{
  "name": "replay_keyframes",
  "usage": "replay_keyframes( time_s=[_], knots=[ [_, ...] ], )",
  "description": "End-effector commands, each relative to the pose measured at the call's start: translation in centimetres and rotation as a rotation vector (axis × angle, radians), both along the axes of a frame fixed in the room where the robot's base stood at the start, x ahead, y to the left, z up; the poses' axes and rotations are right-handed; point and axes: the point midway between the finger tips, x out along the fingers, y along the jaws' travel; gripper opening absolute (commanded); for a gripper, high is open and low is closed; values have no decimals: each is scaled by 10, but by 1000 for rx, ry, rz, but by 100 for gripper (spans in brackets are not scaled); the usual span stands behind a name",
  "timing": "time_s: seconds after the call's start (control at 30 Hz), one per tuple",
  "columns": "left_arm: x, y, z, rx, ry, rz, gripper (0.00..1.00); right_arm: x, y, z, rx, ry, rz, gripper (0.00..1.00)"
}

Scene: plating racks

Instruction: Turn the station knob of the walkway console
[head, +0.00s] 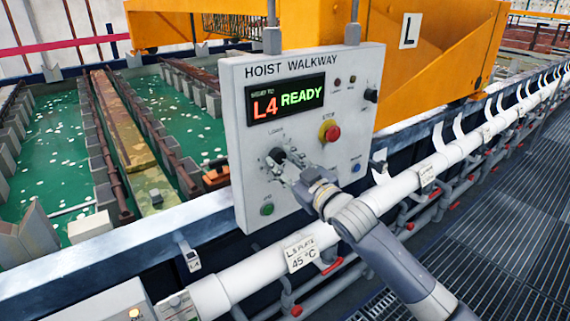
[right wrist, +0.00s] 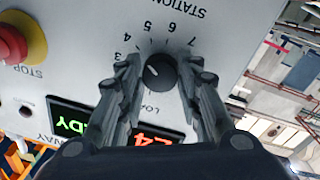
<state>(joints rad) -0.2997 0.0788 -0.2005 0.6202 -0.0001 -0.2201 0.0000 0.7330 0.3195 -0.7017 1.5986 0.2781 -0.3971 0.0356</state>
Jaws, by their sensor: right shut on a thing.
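The walkway console (head: 236,95) is a pale box headed HOIST WALKWAY, with a lit display (head: 285,100) reading L4 READY. The dark round station knob (head: 276,155) is on its lower left face. My right gripper (head: 284,165) is at the knob, partly covering the dial. In the right wrist view the picture is upside down, and the two fingers (right wrist: 160,68) are shut on either side of the knob (right wrist: 161,74). The knob's white mark points at about the 4, among printed numbers. My left gripper is in neither view.
A red stop button (head: 332,132) on yellow sits above right of the knob. A green button (head: 267,209) is below it and a blue one (head: 356,163) to the right. A white pipe (head: 265,268) runs below the console. Green tanks lie behind, left.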

Motion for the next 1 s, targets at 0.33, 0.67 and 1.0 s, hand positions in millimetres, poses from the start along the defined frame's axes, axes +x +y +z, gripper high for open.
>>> replay_keyframes(
  time_s=[0.33, 0.67, 1.0],
  knots=[
    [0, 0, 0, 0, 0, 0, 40, 0, 0, 1, -69, -51, 0, 9],
    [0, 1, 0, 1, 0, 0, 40, 0, 0, 1, -70, -52, 0, 9],
    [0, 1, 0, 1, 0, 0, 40, 0, 0, 0, -69, -51, 0, 53]
  ],
)
